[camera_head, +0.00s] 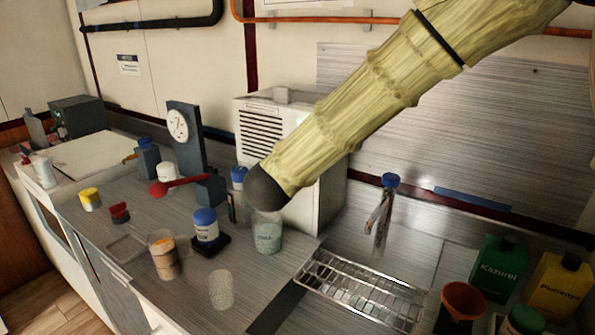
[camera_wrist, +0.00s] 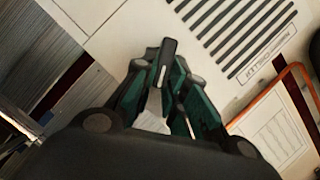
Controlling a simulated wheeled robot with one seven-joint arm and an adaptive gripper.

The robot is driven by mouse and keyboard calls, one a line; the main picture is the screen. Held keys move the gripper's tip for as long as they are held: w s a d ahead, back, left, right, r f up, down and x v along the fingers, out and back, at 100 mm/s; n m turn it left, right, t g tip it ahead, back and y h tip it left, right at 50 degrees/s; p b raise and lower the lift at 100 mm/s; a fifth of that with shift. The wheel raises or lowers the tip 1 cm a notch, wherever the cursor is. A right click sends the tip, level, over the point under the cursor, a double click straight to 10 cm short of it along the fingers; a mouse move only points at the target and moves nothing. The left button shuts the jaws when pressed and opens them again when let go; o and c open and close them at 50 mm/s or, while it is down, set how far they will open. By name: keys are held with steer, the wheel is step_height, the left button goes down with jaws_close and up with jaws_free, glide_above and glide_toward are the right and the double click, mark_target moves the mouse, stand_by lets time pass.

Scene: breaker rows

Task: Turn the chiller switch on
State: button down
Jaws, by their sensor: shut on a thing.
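The chiller (camera_head: 265,130) is a white box with dark vent slots, standing at the back of the counter in the head view. Its white front with slots and a label fills much of the wrist view (camera_wrist: 215,55). My gripper (camera_wrist: 163,78) has dark green fingers closed on the chiller switch (camera_wrist: 167,50), a small dark lever with a pale line along it. The switch stands out from the white front, between the fingertips. Its base is partly hidden by the fingers. In the head view my arm crosses in front of the chiller, and the gripper itself cannot be made out.
A grey stand with a round dial (camera_head: 178,125) and a red lever (camera_head: 180,185) stand left of the chiller. Jars and a blue-capped bottle (camera_head: 205,225) stand in front. A tap (camera_head: 383,205), wire rack (camera_head: 355,290) and green Kazurei bottle (camera_head: 498,268) are at the right.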

steer(key=m+b, duration=0.1)
steer(key=b, duration=0.2)
steer(key=f+m+t+b, duration=0.1)
steer(key=m+b, duration=0.1)
steer(key=b, duration=0.2)
steer(key=m+t+b, duration=0.1)
steer(key=m+b, duration=0.1)
steer(key=b, duration=0.1)
steer(key=shift+d+f, duration=0.15)
steer(key=shift+r+b, duration=0.2)
steer(key=shift+b, duration=0.3)
steer(key=c, duration=1.5)
jaws_free()
steer(key=shift+c, duration=0.2)
steer(key=shift+o, duration=0.5)
steer(key=shift+w+f, duration=0.1)
steer(key=shift+w, duration=0.05)
steer(key=v, duration=1.2)
steer(key=shift+d+f, duration=0.1)
steer(key=shift+f, duration=0.05)
steer(key=x, duration=1.1)
steer(key=shift+w, duration=0.4)
